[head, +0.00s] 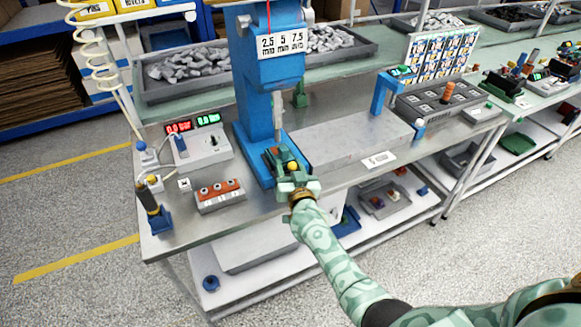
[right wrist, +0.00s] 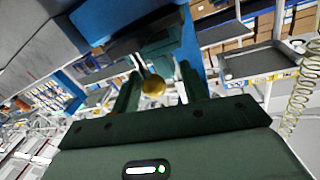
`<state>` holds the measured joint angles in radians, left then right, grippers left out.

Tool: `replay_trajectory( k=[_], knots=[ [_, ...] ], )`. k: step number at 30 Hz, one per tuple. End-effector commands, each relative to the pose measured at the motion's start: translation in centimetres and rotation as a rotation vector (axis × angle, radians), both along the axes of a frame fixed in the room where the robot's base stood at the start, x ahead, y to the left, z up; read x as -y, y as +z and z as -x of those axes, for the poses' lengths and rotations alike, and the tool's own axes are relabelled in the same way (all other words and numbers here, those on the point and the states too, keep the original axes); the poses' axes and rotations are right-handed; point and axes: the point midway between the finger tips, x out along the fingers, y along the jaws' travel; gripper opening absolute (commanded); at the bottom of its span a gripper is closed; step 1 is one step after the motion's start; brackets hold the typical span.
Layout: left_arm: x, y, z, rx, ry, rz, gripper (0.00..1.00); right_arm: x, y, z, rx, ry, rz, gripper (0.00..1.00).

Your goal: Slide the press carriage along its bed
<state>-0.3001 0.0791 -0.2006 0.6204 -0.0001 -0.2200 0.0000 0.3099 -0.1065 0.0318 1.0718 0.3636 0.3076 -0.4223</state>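The blue press (head: 262,75) stands on the bench with a "2.5 / 5 / 7.5" label on its head. At its foot, a dark carriage (head: 272,157) carries a part with green and orange bits. A yellow knob (head: 292,167) is at the carriage's front. My right gripper (head: 298,184) is at the knob. In the right wrist view the knob (right wrist: 153,85) lies between the two fingers (right wrist: 160,90), which stand apart with a visible gap on the right side. The bed under the carriage is partly hidden by my gripper. My left gripper is not in view.
A grey block (head: 345,140) lies right of the press. A meter box with red and green displays (head: 200,145) and a box with red-orange switches (head: 218,195) stand at left. Bare bench (head: 255,208) lies in front of the press.

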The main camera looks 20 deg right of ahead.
Motion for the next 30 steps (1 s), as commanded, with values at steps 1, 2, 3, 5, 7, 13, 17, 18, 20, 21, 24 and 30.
replay_trajectory(
  k=[1,2,3,5,7,13,17,18,20,21,24,30],
  knots=[
    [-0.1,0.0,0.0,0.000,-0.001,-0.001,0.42,0.1,0.0,0.0,0.001,-0.001,0.000,0.44],
    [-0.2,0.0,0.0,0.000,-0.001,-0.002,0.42,0.1,0.0,0.0,0.001,-0.001,0.001,0.44],
    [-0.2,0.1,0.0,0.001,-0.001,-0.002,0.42,0.1,0.1,0.1,0.001,-0.001,0.001,0.44],
    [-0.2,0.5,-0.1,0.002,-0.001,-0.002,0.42,0.1,0.2,0.5,0.000,-0.002,0.001,0.44],
    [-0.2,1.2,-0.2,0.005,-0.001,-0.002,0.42,0.0,0.4,1.3,0.000,-0.002,0.002,0.44],
    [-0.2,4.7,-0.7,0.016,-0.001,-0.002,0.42,-0.7,0.8,6.1,-0.001,0.000,0.002,0.44],
    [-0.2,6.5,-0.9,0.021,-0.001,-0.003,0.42,-1.1,0.7,9.7,-0.001,0.000,0.002,0.44],
    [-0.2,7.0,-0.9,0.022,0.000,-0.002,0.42,-1.3,0.7,10.7,-0.002,0.000,0.002,0.44],
    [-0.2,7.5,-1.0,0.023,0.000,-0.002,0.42,-1.5,0.5,12.1,-0.002,0.001,0.002,0.44],
    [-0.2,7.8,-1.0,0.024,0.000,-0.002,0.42,-1.6,0.5,13.0,-0.001,0.001,0.002,0.44],
    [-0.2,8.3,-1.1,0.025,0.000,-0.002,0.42,-1.8,0.3,14.6,0.000,0.001,0.001,0.44],
    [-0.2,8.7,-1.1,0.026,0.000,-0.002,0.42,-2.1,0.1,16.2,0.000,0.001,0.001,0.44]
  ],
)
